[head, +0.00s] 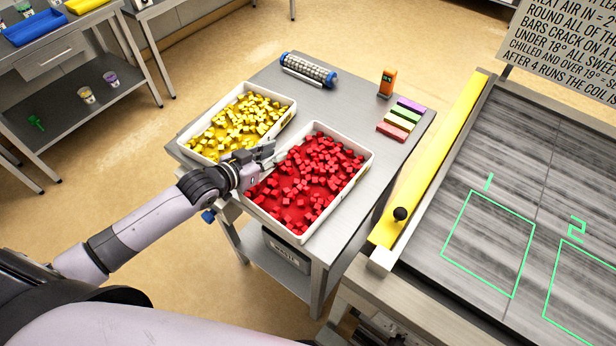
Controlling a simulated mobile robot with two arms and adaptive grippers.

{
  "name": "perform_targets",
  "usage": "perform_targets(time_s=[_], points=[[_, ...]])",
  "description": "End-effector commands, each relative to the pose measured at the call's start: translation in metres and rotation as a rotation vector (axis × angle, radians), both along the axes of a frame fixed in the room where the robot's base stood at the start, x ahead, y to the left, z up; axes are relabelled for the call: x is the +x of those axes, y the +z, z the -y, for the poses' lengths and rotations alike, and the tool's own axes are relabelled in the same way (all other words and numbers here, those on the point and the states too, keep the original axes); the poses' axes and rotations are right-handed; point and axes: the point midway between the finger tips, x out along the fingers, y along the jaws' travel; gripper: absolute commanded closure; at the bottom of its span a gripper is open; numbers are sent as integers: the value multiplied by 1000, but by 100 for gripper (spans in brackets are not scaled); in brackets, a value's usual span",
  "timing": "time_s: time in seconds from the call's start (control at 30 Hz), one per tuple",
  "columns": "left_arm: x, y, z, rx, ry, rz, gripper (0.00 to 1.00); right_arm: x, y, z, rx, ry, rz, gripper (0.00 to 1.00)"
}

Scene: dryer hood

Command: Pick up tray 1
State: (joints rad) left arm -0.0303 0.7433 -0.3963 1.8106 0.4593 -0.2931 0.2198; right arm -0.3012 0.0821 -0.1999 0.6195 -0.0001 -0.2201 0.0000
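A white tray of yellow cubes (187,142) and a white tray of red cubes (369,159) lie side by side on a small metal table. No tray number can be read on either. My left gripper (266,154) is over the neighbouring rims of the two trays, near the left end of the red-cube tray. Its fingers are small and partly hidden, so I cannot tell if they are open, shut or touching a rim. Both trays rest on the tabletop. My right gripper is not in view.
The metal table (350,103) also carries a blue-and-white roller (309,70), an orange device (387,82) and several coloured bars (402,118). At right is a slab with green outlines marked 1 and 2 (488,240), edged by a yellow bar (430,160). Shelving (75,100) stands at left.

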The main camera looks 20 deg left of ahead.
Motion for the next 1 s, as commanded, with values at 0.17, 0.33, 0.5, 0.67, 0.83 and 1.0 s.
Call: perform_targets(time_s=[0.17,0.33,0.5,0.67,0.83,1.0], points=[[0,0,0,0,0,0,90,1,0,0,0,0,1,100],[0,0,0,0,0,0,100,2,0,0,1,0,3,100],[0,0,0,0,0,0,100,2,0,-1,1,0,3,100],[0,0,0,0,0,0,100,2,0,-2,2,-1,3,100],[0,0,0,-1,0,0,100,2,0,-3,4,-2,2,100],[0,0,0,-1,0,0,100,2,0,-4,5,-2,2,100]])
